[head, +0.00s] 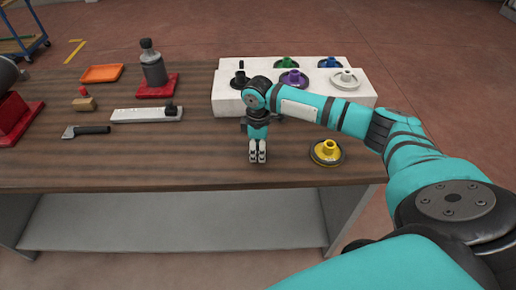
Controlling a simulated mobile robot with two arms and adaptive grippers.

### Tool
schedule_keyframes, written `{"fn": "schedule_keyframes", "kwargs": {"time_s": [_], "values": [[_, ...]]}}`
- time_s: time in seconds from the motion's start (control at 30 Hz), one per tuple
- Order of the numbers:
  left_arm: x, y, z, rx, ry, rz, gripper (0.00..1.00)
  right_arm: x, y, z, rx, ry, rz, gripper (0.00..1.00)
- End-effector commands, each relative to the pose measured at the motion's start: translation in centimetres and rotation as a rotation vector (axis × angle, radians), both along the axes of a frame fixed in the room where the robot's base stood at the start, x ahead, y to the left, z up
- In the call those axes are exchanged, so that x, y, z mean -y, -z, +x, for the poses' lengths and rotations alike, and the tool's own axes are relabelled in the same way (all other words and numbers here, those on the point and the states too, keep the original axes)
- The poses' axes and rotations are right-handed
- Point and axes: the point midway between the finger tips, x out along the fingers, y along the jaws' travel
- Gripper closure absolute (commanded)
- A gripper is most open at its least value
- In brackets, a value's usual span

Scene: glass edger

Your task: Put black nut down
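My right gripper (258,152) points straight down over the front part of the wooden table, in front of the white block. Its pale fingertips are close together. No black nut shows between them, and the view is too small to tell if something is held. I cannot pick out the black nut for certain. A small black piece (171,107) is at the right end of the flat white bar (147,115). A black disc-shaped piece (239,80) sits on the white stepped block (228,104). My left gripper is not in view.
A yellow wheel-like piece (327,151) lies right of the gripper. A grey bottle-shaped thing (153,68), orange tray (102,73) and black-handled tool (87,131) are left. The front middle table is clear.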

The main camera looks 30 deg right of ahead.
Motion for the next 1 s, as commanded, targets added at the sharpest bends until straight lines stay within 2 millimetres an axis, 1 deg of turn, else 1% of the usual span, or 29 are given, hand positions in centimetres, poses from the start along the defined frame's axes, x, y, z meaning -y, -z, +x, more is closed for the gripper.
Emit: {"fn": "schedule_keyframes", "kwargs": {"time_s": [0.03,0.13,0.17,0.43,0.53,0.67,0.9,1.0], "values": [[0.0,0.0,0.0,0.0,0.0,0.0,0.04,-0.1,0.1,-0.1,-0.002,-0.001,0.0,0.54],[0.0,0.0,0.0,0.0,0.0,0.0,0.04,0.0,0.1,-0.1,-0.002,-0.001,0.0,0.41],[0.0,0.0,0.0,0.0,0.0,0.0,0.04,0.0,0.1,-0.1,-0.002,-0.001,0.0,0.38],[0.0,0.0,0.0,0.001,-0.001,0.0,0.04,0.0,-0.1,0.0,-0.001,0.0,0.001,0.38],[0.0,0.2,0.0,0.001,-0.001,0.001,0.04,0.0,-0.8,0.0,0.001,0.0,0.001,0.38],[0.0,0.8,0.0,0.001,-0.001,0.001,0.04,0.0,-2.8,0.1,0.004,-0.001,0.0,0.38],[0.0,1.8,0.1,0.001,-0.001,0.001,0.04,0.0,-8.0,0.1,0.003,-0.001,0.001,0.38],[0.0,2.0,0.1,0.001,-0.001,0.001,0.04,0.0,-9.7,0.0,0.003,-0.001,0.0,0.38]]}}
